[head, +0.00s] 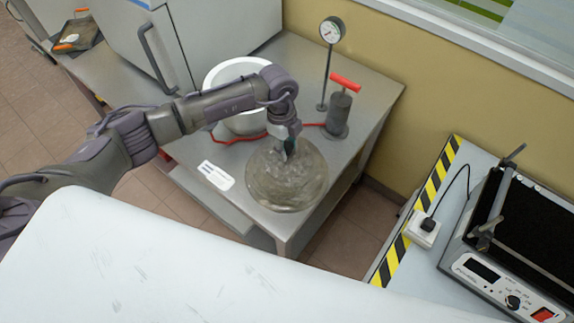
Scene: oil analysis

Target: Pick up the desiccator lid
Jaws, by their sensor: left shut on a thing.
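The desiccator lid (287,183) is a round, clear glass dome near the front of the metal table. My left gripper (289,152) comes down from above and is shut on the top of the lid, at its knob, which the fingers mostly hide. I cannot tell whether the lid's rim touches the table or is a little above it. A round white vessel (233,74), open at the top, stands behind my left arm, which covers part of it. My right gripper is not in view.
On the metal table (372,92) stand a hand pump with a red handle (339,107), a pressure gauge on a stand (331,31) and a red hose (310,125). A white label (216,175) lies left of the lid. A grey cabinet (185,40) stands at the back left.

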